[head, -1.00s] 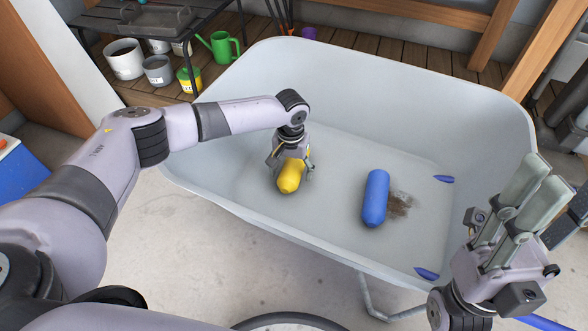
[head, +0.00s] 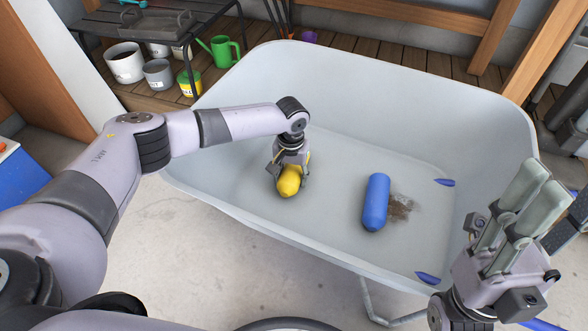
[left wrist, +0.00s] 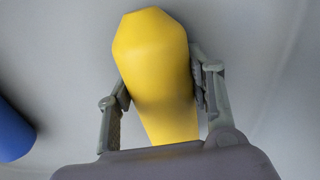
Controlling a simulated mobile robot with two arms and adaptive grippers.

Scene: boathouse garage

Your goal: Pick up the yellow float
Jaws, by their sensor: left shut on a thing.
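The yellow float (head: 289,182) is at the left part of the grey wheelbarrow tray (head: 330,85). My left gripper (head: 289,172) is over it from above and shut around it. In the left wrist view the yellow float (left wrist: 155,70) sits between the two fingers (left wrist: 160,95), its blunt end pointing up in the picture. I cannot tell whether the float touches the tray floor. My right gripper (head: 535,195) is empty outside the tray at the right, its fingers pointing up. Whether its fingers are apart is unclear.
A blue float (head: 376,202) lies in the tray, right of the yellow one, beside a brown dirt patch (head: 402,207). Two small blue pieces (head: 445,182) are at the tray's right side. Pots and a green watering can (head: 222,50) stand behind, left.

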